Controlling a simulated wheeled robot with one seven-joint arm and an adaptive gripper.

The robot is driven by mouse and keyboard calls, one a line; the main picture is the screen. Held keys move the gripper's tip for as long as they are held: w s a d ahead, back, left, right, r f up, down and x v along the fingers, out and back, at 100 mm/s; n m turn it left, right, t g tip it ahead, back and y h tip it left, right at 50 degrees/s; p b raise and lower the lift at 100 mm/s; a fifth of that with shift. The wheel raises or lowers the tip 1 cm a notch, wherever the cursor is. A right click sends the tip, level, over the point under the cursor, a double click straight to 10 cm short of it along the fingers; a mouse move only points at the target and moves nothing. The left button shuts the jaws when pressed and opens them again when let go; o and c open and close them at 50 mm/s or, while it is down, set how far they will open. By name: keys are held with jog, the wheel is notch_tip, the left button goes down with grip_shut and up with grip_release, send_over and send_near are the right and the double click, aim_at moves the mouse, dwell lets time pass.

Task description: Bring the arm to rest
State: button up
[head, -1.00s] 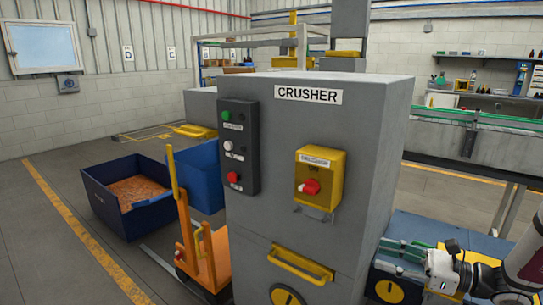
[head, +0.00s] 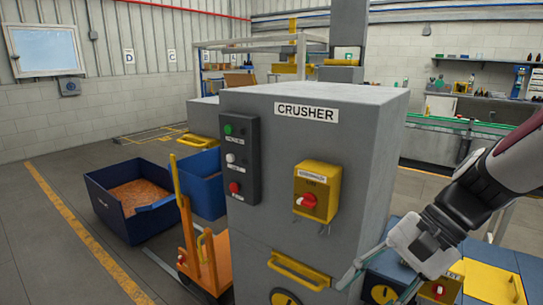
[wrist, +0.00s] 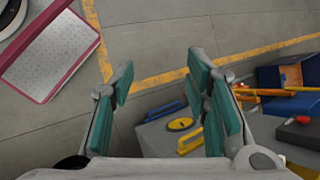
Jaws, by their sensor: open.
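My gripper (head: 374,288) is at the lower right of the head view, in front of the crusher's right side, pointing down and to the left. Its two green-padded fingers are spread apart with nothing between them. In the wrist view the open fingers (wrist: 163,82) hang above bare grey floor and a yellow line. The grey crusher (head: 310,150) stands in the middle of the head view, with a red-knobbed yellow switch box (head: 317,192) and a black button panel (head: 238,146) on it. The arm hides part of the crusher's lower right surroundings.
An orange cart (head: 197,255) stands left of the crusher, near a blue bin (head: 128,208) with brown bits inside. Blue and yellow units (head: 490,280) stand at the lower right, behind my gripper. A conveyor (head: 440,145) is behind. Floor at the left is clear.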

jog(key=s+d+r+n+t+h+p, duration=0.2)
jog(key=s+r+n+h, duration=0.2)
jog(key=s+r, duration=0.1)
jog(key=s+d+r+n+t+h+p, duration=0.2)
jog(key=s+r+n+t+h, duration=0.1)
jog(key=s+r+n, duration=0.2)
jog(key=shift+s+d+h+p, duration=0.3)
jog(key=shift+s+h+p, duration=0.1)
jog(key=shift+s, duration=0.85)
jog(key=shift+c, duration=0.4)
